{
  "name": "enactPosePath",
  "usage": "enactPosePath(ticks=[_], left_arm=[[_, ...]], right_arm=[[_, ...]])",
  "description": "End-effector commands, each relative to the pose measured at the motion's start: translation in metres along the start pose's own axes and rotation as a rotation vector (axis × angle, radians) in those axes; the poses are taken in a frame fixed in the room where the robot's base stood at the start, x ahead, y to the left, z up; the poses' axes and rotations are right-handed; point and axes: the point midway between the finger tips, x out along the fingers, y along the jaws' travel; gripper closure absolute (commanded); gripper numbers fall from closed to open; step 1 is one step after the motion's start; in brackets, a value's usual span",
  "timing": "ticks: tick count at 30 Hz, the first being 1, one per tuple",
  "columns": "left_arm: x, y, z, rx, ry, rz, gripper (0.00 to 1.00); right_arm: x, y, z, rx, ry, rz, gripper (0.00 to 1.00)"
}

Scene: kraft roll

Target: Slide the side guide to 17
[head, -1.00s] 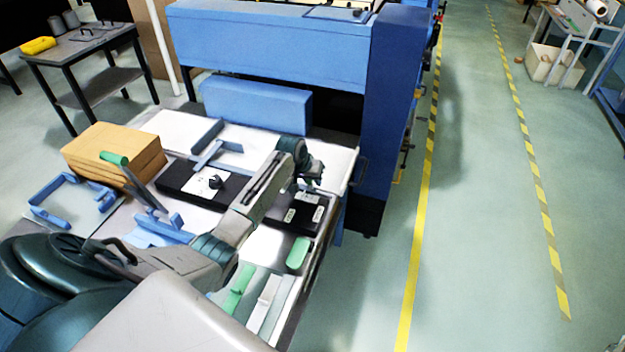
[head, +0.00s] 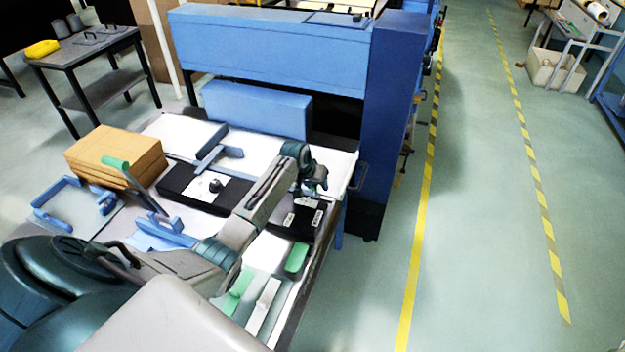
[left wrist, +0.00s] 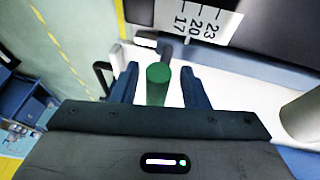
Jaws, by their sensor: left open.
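In the left wrist view, a green round knob (left wrist: 158,84) stands between the two fingers of my left gripper (left wrist: 159,72), with a visible space on each side. The gripper is open. A white scale (left wrist: 205,20) marked 17, 20 and 23 lies beyond the fingertips. A small white piece (left wrist: 145,42) shows near the 17 end; I cannot tell whether it is part of the side guide. In the head view, my left gripper (head: 312,186) hangs over the right side of the table, and the guide under it is mostly hidden. My right gripper is not in view.
A black unit with a dial (head: 205,188), a blue bracket (head: 218,155) and a brown stack (head: 117,155) are on the white table. A green-handled lever (head: 116,163) stands at left. The blue machine (head: 270,50) rises behind.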

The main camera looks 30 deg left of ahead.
Motion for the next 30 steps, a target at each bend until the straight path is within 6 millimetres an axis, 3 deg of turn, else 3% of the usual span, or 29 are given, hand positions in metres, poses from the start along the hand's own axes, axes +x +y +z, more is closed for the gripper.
enactPosePath(ticks=[18, 29, 30], left_arm=[[-0.095, -0.002, 0.000, 0.001, 0.003, 0.001, 0.59], [-0.103, -0.001, 0.000, 0.000, 0.001, 0.001, 0.59], [-0.103, -0.001, 0.000, 0.000, 0.001, 0.001, 0.63]], right_arm=[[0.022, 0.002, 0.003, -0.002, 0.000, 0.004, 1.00], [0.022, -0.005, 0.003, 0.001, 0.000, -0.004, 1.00], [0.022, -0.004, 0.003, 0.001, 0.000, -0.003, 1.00]])
